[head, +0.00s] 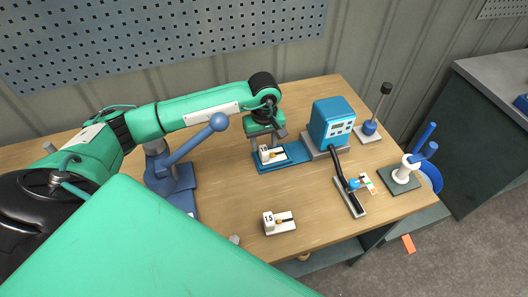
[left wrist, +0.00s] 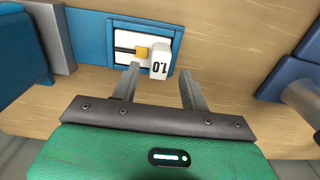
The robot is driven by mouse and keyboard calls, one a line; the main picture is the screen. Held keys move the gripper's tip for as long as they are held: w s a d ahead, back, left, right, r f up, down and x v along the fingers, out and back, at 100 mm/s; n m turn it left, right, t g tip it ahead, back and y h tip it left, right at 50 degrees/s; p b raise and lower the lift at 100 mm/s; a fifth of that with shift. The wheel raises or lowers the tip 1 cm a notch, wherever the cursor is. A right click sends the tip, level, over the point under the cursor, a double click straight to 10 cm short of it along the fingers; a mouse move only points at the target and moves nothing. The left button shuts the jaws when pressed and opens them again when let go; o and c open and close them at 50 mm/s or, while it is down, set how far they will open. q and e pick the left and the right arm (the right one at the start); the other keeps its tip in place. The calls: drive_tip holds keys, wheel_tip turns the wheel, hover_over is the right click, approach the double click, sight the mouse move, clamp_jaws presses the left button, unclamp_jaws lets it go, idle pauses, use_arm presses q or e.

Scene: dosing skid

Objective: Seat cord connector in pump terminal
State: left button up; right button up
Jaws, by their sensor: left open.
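The pump looks to be the blue box (head: 332,122) with pale panels on its front, on a grey base at the back right of the table. A thick black cord (head: 339,168) runs from near its base toward the front, to a narrow grey stand (head: 352,203). A small blue part (head: 354,184) sits there; whether it is the connector I cannot tell. My left gripper (head: 267,142) is open, left of the pump, over a white block marked 1.0 (head: 266,153). In the left wrist view (left wrist: 159,74) the block (left wrist: 161,60) lies just beyond and between the fingertips. My right gripper is out of view.
The 1.0 block's plate sits on a blue tray (head: 297,158). A block marked 1.5 (head: 269,221) lies nearer the front edge. A blue lever (head: 196,145) stands left; a black-knobbed lever (head: 380,103) and blue-handled valve (head: 405,169) stand right.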

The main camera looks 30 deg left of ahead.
sight(264, 149)
use_arm(q)
wheel_tip(264, 149, up, 6)
drive_tip(key=shift+r+b, duration=0.1)
drive_tip(key=shift+b, duration=0.65)
drive_tip(key=shift+r, duration=0.6)
